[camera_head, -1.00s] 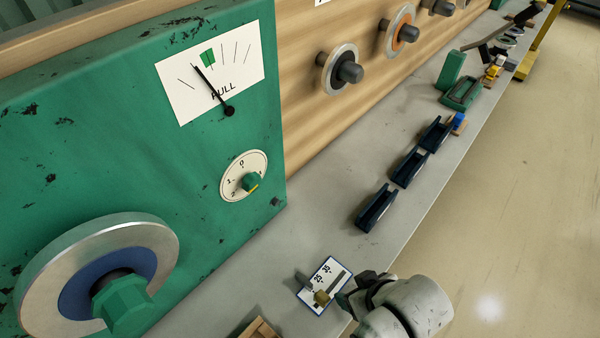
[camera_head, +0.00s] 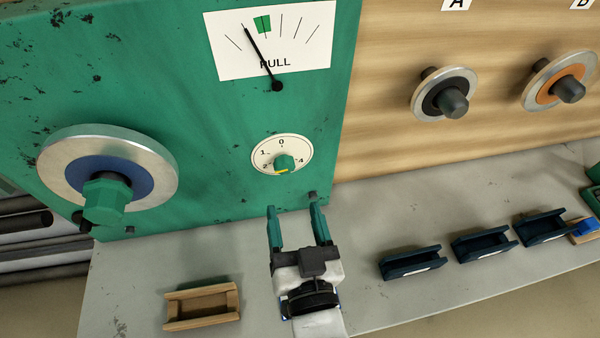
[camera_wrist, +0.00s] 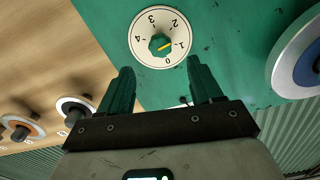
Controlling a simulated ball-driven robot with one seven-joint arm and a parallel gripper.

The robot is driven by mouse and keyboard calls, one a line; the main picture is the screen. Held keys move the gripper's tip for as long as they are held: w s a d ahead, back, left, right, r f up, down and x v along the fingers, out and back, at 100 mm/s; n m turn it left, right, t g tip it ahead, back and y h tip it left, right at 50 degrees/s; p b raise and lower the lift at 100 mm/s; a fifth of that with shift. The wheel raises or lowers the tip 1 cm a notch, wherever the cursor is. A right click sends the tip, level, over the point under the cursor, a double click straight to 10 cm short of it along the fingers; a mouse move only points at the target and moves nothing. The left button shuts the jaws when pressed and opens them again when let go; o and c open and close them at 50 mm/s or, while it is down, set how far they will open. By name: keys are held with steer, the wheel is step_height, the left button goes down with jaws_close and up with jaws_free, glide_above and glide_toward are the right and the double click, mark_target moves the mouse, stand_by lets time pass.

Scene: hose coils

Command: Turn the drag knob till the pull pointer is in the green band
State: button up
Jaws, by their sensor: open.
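The green drag knob (camera_head: 285,162) with a yellow mark sits on a round white dial (camera_head: 260,155) numbered 0 to 4, on a green panel. It also shows in the wrist view (camera_wrist: 159,41), ahead of my fingers. I cannot tell the exact number marked. The pull gauge (camera_head: 315,50) is above; its black pointer (camera_head: 261,57) stands left of the green band (camera_head: 262,23), outside it. My gripper (camera_head: 294,210) is open and empty, below the knob and apart from it. Its green fingers (camera_wrist: 161,80) point toward the panel.
A large reel with a green hub (camera_head: 104,200) sticks out of the panel at left. Round pegs (camera_head: 453,102) stand out from the wooden wall at right.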

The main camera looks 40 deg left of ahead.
mark_target(286, 171)
steer(key=x, duration=0.8)
steer(key=shift+w+a, duration=0.25)
steer(key=shift+a, duration=0.05)
steer(key=shift+c, duration=0.3)
steer(key=c, duration=1)
steer(key=shift+n, duration=0.4)
steer(key=n, duration=0.3)
steer(key=shift+n, duration=0.3)
steer(key=shift+w+d+n+p, duration=0.1)
steer(key=shift+n+p, duration=0.8)
steer(key=shift+n, duration=1.4)
